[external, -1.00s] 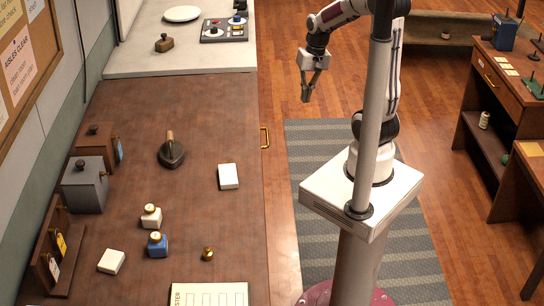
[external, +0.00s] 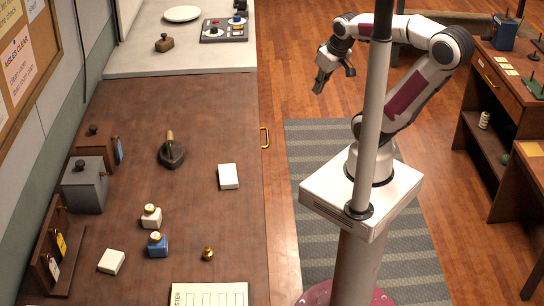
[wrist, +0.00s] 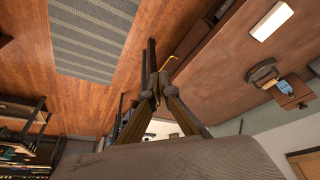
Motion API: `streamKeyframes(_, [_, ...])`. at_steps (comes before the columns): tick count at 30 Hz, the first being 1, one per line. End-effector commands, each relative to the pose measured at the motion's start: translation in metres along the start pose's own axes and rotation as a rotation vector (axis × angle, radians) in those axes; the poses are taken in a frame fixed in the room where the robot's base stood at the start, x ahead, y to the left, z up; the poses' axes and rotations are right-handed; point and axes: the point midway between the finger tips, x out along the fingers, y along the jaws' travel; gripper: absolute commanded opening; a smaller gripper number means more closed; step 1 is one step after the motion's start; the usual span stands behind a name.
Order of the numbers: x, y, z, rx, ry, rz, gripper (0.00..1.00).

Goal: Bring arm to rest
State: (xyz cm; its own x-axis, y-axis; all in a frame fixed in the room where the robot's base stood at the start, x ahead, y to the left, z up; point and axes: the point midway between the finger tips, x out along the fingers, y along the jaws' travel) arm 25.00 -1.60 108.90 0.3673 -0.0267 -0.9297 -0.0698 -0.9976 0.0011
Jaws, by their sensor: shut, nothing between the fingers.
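My gripper (external: 319,86) is shut and empty in the external view. It hangs in the air over the wood floor, right of the brown counter (external: 190,110) and beyond the grey striped rug (external: 300,150). My arm is folded back, with its elbow high on the right. In the wrist view the fingers of my gripper (wrist: 158,88) meet at their tips with nothing between them. The rug (wrist: 95,35) and the counter (wrist: 235,75) also show there.
A pale counter (external: 150,55) adjoins at the back. A wooden desk (external: 500,75) stands right. Floor between is clear.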

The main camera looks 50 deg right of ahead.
Motion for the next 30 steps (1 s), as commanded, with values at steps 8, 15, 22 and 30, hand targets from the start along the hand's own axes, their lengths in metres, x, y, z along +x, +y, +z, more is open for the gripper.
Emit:
streamKeyframes(8, [-0.023, -0.012, -0.001, -0.048, 0.102, -0.023, 0.0])
streamKeyframes(15, [-0.026, -0.016, -0.001, -0.064, 0.115, -0.031, 0.0])
streamKeyframes(22, [-0.026, -0.016, -0.001, -0.063, 0.115, -0.03, 0.0])
streamKeyframes(30, [-0.026, -0.016, -0.001, -0.063, 0.115, -0.03, 0.0])
